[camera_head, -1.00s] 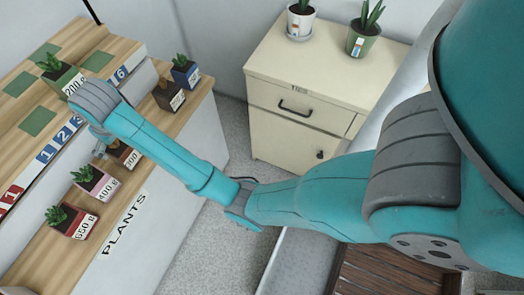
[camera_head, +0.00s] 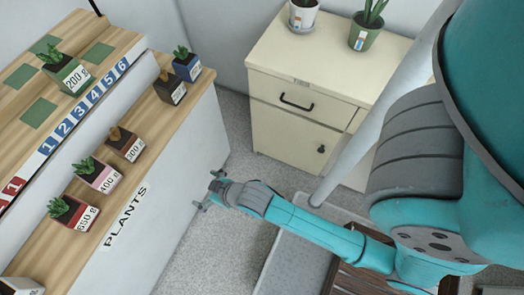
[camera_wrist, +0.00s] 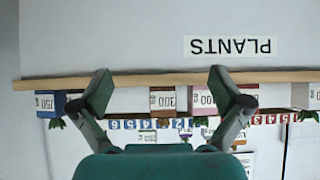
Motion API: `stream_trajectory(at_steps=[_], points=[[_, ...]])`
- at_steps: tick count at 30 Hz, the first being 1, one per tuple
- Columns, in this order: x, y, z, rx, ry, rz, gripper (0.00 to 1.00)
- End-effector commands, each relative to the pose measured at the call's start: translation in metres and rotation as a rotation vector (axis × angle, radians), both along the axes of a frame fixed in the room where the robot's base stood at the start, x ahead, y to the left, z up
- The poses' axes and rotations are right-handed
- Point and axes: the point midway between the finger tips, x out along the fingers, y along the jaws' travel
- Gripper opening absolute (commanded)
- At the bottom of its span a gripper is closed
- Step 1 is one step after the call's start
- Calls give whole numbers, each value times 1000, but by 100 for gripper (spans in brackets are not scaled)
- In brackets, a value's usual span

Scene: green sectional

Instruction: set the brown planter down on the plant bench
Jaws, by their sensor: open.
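The brown planter (camera_head: 126,146), labelled 300 g, stands on the lower front ledge of the wooden plant bench (camera_head: 62,246), between the pink 400 g planter and a dark planter. In the wrist view, which is upside down, the brown planter (camera_wrist: 163,101) shows between my fingers beyond the bench's front edge (camera_wrist: 140,82). My gripper (camera_head: 208,190) is open and empty, off the bench's front side over the floor and apart from the planter. My two fingers (camera_wrist: 167,88) are spread wide in the wrist view.
On the ledge also stand the red 650 g planter (camera_head: 73,213), the pink planter (camera_head: 99,175), a dark planter (camera_head: 170,88) and a blue planter (camera_head: 187,67). A green 200 g planter (camera_head: 68,76) is on the upper tier. A cream cabinet (camera_head: 300,95) stands behind.

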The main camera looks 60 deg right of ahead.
Motion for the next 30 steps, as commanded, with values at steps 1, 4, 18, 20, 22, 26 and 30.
stream_trajectory(at_steps=[1,4,18,20,22,26,30], points=[[-20,0,-1,0,-14,0,100],[-51,0,6,0,-63,0,100],[-187,0,88,0,-292,0,100],[-201,0,102,0,-319,0,100],[-215,0,118,0,-349,0,100],[-231,0,142,0,-391,0,100],[-239,0,154,0,-414,0,100]])
